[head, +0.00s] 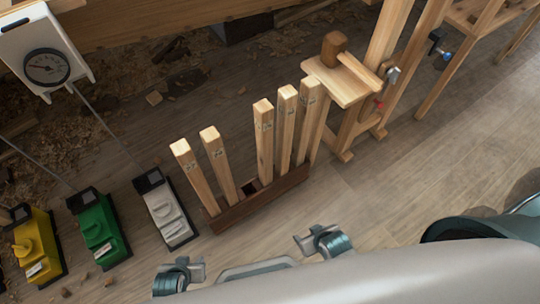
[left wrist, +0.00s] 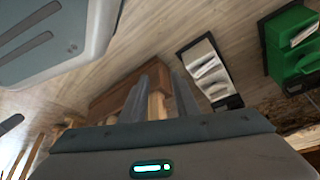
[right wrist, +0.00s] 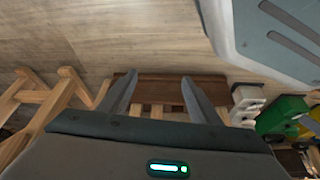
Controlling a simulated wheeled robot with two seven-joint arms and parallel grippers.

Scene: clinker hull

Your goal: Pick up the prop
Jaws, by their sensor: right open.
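Several pale wooden props (head: 264,140) stand upright, leaning slightly in the picture, in a low dark brown rack (head: 262,203). Small dark marks show near their tops. One socket (head: 250,188) in the rack is empty. My left gripper (left wrist: 150,75) points toward the rack, which also shows in the left wrist view (left wrist: 108,82). Wood shows between and behind its fingers; I cannot tell whether they touch it. My right gripper (right wrist: 160,78) is open and empty, with the rack (right wrist: 157,90) beyond its fingers. I cannot make out either gripper's fingers in the head view.
White (head: 165,208), green (head: 98,230) and yellow (head: 36,246) block-shaped tools lie left of the rack. Shavings litter the upper left floor. Bare floor lies right of the rack.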

